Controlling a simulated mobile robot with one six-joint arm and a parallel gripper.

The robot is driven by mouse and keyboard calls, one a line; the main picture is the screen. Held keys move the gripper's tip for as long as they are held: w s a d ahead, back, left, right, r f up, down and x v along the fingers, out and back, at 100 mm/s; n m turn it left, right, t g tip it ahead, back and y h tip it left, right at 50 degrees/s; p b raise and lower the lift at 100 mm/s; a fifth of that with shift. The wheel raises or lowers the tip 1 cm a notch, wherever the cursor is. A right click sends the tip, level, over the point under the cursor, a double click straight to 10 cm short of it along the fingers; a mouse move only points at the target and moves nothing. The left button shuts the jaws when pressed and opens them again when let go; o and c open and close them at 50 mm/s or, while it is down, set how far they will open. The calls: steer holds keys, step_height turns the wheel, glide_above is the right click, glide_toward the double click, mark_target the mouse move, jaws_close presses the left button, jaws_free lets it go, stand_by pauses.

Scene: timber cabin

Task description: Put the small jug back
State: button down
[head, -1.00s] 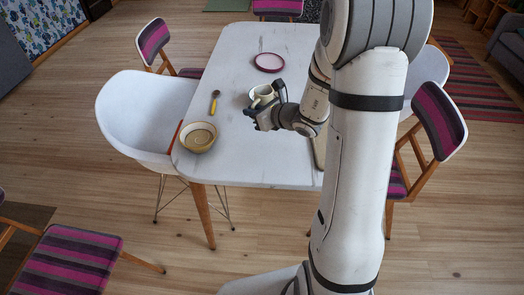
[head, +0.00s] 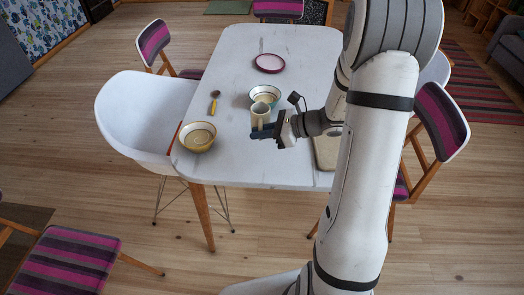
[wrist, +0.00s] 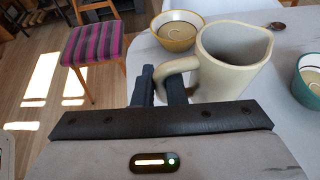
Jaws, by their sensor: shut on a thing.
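The small cream jug (head: 260,115) is upright over the table, just in front of a teal-rimmed bowl (head: 265,93). My gripper (head: 264,132) is shut on the jug's handle. In the wrist view the jug (wrist: 236,62) stands beyond the fingers (wrist: 160,86), with its handle between them and its opening facing up. The jug's inside looks empty as far as it shows. I cannot tell whether its base touches the table.
On the white table (head: 235,165) are a yellow bowl (head: 197,137) at front left, a spoon (head: 214,101), a pink-rimmed plate (head: 269,63) and a flat board (head: 326,152) partly behind my arm. Chairs surround the table. The front middle of the table is clear.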

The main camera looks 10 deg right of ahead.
step_height(320, 180, down, 9)
steer(key=shift+f, duration=0.15)
stand_by(0.4)
steer(key=shift+b, duration=0.3)
steer(key=shift+f, duration=0.3)
steer(key=c, duration=1.5)
jaws_free()
steer(key=shift+r, duration=0.1)
